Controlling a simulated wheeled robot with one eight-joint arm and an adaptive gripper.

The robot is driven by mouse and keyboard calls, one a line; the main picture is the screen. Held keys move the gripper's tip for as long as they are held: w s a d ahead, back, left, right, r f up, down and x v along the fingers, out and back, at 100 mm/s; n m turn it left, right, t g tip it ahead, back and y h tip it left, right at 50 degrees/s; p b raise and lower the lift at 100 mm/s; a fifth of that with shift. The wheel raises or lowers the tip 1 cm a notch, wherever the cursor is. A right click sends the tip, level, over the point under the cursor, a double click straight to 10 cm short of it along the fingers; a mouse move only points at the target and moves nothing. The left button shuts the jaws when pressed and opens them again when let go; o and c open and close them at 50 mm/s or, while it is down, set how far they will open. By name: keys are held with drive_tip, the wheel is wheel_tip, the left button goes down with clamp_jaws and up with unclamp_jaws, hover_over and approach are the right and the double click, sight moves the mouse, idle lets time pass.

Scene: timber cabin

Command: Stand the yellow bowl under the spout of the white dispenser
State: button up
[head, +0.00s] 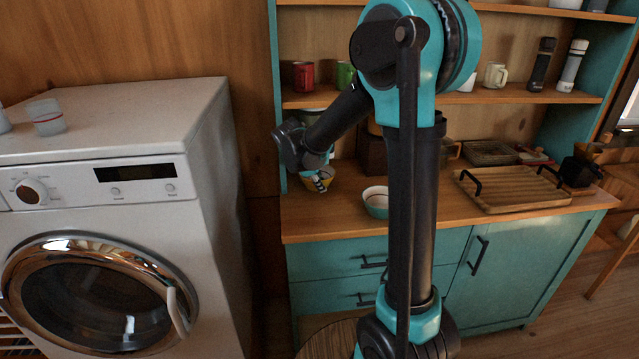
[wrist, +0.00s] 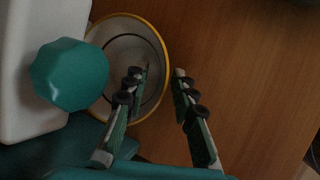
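The yellow bowl (wrist: 164,50) is seen from above in the wrist view, with a yellow rim and a grey inside. In the head view the yellow bowl (head: 313,185) is at the counter's left end, partly hidden by my gripper (head: 321,178). In the wrist view my gripper (wrist: 161,72) is open, one finger over the bowl's inside and the other outside its right rim. The white dispenser (wrist: 22,60) is left of the bowl, with a teal faceted part (wrist: 70,74) overlapping the bowl's left side in this view. The spout cannot be made out.
A teal bowl with a pale inside (head: 376,203) stands on the counter (head: 440,208) to the right. A wooden tray (head: 512,190) with black handles is farther right. Shelves with mugs are above. A washing machine (head: 110,200) stands left of the cabinet.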

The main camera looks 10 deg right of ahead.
drive_tip(key=v, duration=1.2)
drive_tip(key=shift+d, duration=0.1)
idle(0.7)
